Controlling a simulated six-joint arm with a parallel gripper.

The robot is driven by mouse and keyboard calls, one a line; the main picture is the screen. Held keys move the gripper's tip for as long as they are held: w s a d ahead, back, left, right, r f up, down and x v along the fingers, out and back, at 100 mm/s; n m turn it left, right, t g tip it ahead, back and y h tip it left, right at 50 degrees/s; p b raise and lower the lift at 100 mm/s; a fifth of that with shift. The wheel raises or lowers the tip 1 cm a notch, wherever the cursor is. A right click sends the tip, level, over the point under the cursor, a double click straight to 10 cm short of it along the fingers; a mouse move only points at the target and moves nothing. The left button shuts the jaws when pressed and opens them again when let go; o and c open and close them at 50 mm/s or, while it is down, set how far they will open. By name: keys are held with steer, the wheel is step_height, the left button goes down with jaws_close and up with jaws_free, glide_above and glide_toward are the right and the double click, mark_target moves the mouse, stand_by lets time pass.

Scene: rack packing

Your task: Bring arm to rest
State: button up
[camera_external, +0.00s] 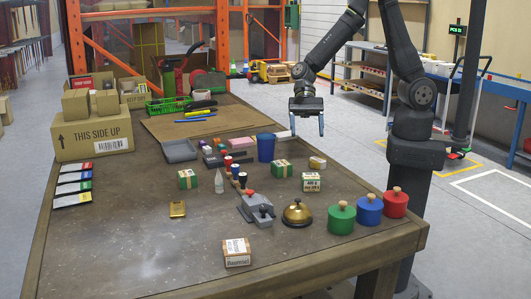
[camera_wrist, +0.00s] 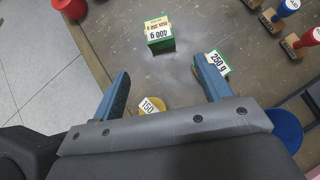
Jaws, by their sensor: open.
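My gripper (camera_external: 307,131) hangs above the far right edge of the table (camera_external: 120,250), blue fingers apart and pointing down. Nothing is between its fingers. In the wrist view my gripper (camera_wrist: 162,65) is also open and empty. That view shows a green box labelled 400 g (camera_wrist: 161,44) ahead of the fingers. A green 250 g box (camera_wrist: 220,64) is partly hidden behind the right finger. A yellowish piece labelled 150 (camera_wrist: 151,105) shows low between the fingers, partly covered by the gripper body.
A blue cup (camera_external: 265,148) stands just below and left of the gripper. Stamps, small boxes, a brass bell (camera_external: 297,215) and knobbed green (camera_external: 341,219), blue (camera_external: 369,210) and red (camera_external: 395,203) cylinders stand on the table. Cartons (camera_external: 95,135) are at far left. The near-left tabletop is clear.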

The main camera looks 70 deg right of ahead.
steer(key=w+d+m+t, duration=0.4)
steer(key=w+d+m, duration=0.1)
steer(key=w, duration=0.4)
steer(key=w+d+m+t, duration=0.4)
steer(key=w+d+m, duration=0.1)
steer(key=w, duration=0.3)
steer(key=w+d+f+m+t+h, duration=0.2)
steer(key=d+m+h, duration=0.1)
steer(key=d, duration=0.7)
steer(key=w+d+f+m+t+h, duration=0.2)
steer(key=d+m, duration=0.4)
steer(key=d, duration=0.4)
steer(key=shift+w+d+h, duration=0.35)
steer(key=shift+w+h, duration=0.15)
steer(key=shift+w, duration=0.2)
